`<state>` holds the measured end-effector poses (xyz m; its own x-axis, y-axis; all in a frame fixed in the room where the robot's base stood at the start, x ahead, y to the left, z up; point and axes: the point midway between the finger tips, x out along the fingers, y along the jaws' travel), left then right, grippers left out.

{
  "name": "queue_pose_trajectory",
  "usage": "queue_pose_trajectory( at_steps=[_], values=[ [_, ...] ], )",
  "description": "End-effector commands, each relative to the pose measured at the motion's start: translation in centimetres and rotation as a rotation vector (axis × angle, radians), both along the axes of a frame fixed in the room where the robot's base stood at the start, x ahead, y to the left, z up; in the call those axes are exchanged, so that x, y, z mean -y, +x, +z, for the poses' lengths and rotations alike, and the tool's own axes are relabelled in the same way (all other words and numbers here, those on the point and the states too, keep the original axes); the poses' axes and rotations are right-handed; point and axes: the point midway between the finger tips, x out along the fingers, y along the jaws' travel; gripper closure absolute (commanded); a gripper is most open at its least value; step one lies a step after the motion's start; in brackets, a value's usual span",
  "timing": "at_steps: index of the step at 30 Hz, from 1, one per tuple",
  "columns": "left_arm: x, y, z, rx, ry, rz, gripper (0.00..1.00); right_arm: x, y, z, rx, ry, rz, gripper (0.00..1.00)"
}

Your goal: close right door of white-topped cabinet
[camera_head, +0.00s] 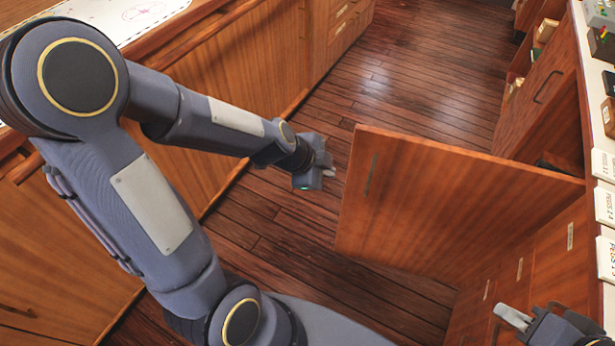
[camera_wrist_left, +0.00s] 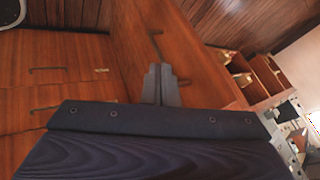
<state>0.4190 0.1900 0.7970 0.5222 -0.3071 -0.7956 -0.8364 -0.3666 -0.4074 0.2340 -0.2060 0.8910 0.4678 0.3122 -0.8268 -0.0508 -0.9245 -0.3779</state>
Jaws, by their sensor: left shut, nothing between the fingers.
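The open cabinet door (camera_head: 450,205), a brown wood panel with a handle near its free edge, stands out into the aisle from the white-topped cabinet (camera_head: 540,255) on the right. My left gripper (camera_head: 329,165) is shut and empty. In the head view it is just left of the door's free edge, with a small gap. In the left wrist view the shut fingers (camera_wrist_left: 160,82) show in front of a wood panel (camera_wrist_left: 190,60) with a dark handle; contact cannot be told. My right gripper (camera_head: 508,317) is at the bottom right, partly cut off, by the cabinet front.
Another wood panel (camera_head: 540,90) with a dark handle is farther back on the right, near open shelves. White labelled boxes (camera_head: 604,207) stand on the cabinet top. A long wooden counter (camera_head: 215,60) runs along the left. The plank floor (camera_head: 410,80) beyond the door is clear.

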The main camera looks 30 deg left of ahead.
Motion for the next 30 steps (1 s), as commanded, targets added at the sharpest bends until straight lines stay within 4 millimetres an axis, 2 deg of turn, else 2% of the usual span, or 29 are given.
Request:
queue_pose_trajectory(
  at_steps=[1, 8, 20, 21, 24, 30],
  values=[
    [0.0, 0.2, -0.8, 0.004, 0.015, -0.015, 1.0, 0.0, 0.0, -0.4, 0.001, 0.0, 0.0, 0.66],
    [0.6, 1.4, -2.9, 0.007, 0.028, -0.029, 1.0, 0.0, 0.0, -1.4, 0.001, 0.0, 0.0, 0.66],
    [3.1, 5.7, -9.6, 0.005, 0.026, -0.027, 1.0, 0.0, 0.0, -4.6, 0.001, 0.0, 0.0, 0.66],
    [2.9, 6.5, -8.6, 0.009, 0.027, -0.025, 1.0, 0.0, 0.0, -3.6, 0.0, 0.0, 0.0, 0.66],
    [2.6, 7.9, -8.6, 0.009, 0.027, -0.028, 1.0, 0.0, 0.0, -3.0, 0.001, 0.0, 0.0, 0.66],
    [2.4, 9.3, -8.7, 0.009, 0.027, -0.027, 1.0, 0.0, 0.0, -2.6, 0.001, 0.0, 0.0, 0.66]
  ],
)
